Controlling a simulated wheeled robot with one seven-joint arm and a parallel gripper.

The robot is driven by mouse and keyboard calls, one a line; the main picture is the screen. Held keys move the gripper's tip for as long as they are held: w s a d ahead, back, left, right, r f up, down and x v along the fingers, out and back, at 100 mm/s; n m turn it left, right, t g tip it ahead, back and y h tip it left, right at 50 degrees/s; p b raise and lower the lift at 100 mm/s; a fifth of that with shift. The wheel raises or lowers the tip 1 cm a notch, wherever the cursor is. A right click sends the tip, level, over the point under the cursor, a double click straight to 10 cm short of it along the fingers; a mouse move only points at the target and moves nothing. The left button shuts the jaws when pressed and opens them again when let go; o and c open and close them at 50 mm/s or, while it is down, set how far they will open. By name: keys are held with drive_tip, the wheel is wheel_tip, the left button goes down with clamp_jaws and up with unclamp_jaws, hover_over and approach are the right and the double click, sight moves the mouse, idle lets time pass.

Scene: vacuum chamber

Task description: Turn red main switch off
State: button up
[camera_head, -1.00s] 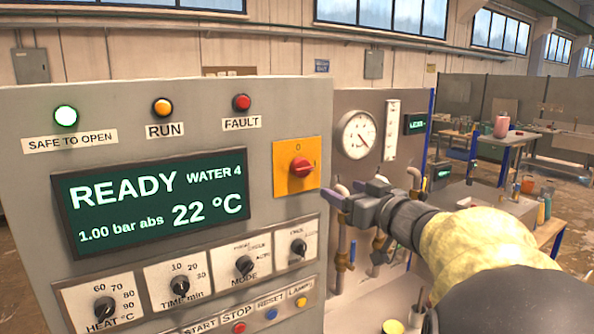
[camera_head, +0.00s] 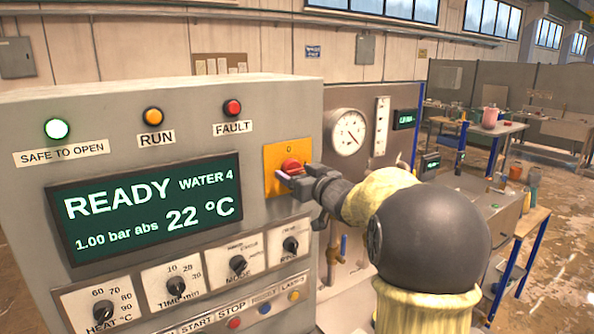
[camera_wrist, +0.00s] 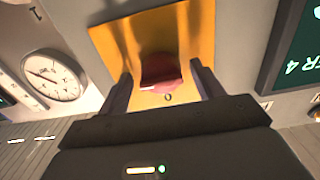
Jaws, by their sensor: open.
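The red main switch (camera_head: 291,166) is a rotary knob on a yellow plate (camera_head: 274,158) on the right part of the control panel's front. My gripper (camera_head: 287,180) is at the switch, with one finger on each side of the knob. I cannot tell whether the fingers touch it. The gripper hides the lower part of the knob and plate in the head view.
The display (camera_head: 150,207) reads READY, WATER 4, 1.00 bar abs and 22 °C. The green SAFE TO OPEN lamp (camera_head: 57,129) is lit. Several small knobs, such as the MODE knob (camera_head: 238,265), lie below. A round gauge (camera_head: 348,131) stands right of the panel.

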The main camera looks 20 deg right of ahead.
drive_tip(key=c, duration=1)
drive_tip(key=shift+n+b, duration=0.4)
drive_tip(key=n+b, duration=1.1)
drive_tip(key=n, duration=0.6)
drive_tip(key=shift+d, duration=0.1)
